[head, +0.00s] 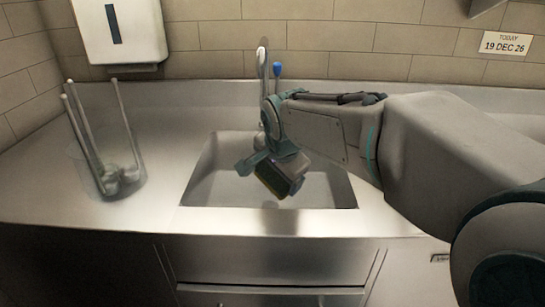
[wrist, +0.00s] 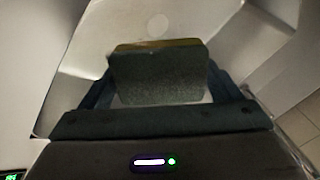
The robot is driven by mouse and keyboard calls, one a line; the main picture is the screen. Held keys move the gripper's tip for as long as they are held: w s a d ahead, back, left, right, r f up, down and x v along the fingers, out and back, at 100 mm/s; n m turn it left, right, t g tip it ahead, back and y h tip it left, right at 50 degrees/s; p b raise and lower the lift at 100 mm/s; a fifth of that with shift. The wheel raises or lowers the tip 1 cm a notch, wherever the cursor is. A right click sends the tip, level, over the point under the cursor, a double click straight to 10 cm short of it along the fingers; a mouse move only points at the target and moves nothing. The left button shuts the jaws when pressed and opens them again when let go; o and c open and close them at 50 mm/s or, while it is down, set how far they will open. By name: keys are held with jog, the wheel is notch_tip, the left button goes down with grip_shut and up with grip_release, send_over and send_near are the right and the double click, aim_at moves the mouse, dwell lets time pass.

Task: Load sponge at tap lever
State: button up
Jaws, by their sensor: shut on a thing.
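My gripper (head: 266,163) is above the sink (head: 205,190), pointing down. It is shut on a sponge (head: 272,180), dark with a yellow-green layer, held tilted over the basin. In the wrist view the sponge (wrist: 160,78) sits between the two fingers, its dark grey-green face towards me and a yellowish edge at the top. The tap stands behind my gripper. A lever with a white tip (head: 262,54) and a lever with a blue tip (head: 277,70) show above it.
A clear container (head: 88,172) with several upright utensils stands left of the sink. A white dispenser (head: 143,28) hangs on the tiled wall. A date sign (head: 506,44) is at the right. The counter (head: 165,115) is bare between container and sink.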

dwell(0.4)
jog(key=s+r+p, duration=0.1)
jog(key=s+r, duration=0.3)
jog(key=s, duration=0.1)
jog(key=shift+d, duration=0.35)
dwell(0.5)
